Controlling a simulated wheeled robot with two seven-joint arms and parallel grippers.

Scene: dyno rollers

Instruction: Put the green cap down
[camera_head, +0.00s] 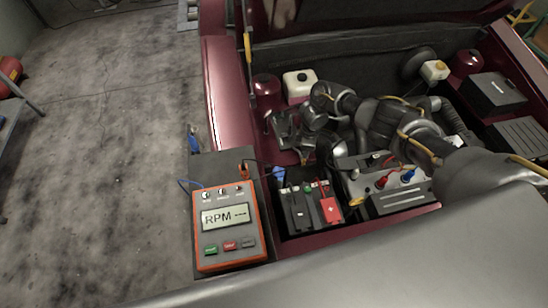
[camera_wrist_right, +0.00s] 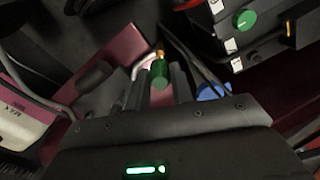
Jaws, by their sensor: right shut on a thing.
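My right gripper (camera_head: 283,128) is over the left part of the engine bay, just behind the black battery, in the head view. In the right wrist view, the green cap (camera_wrist_right: 159,75) is between the two fingertips (camera_wrist_right: 158,88), and the gripper is shut on it. A brass-coloured end shows at its tip. The cap cannot be made out in the head view. A separate round green piece (camera_wrist_right: 244,20) sits on the black battery, also seen in the head view (camera_head: 308,188). My left gripper is not in view.
An orange meter reading RPM (camera_head: 230,265) lies on a dark panel left of the black battery (camera_head: 293,212). A blue clip (camera_head: 279,174) is near the battery's corner. A white reservoir (camera_head: 300,82) stands behind the gripper. Cables and hoses crowd the bay.

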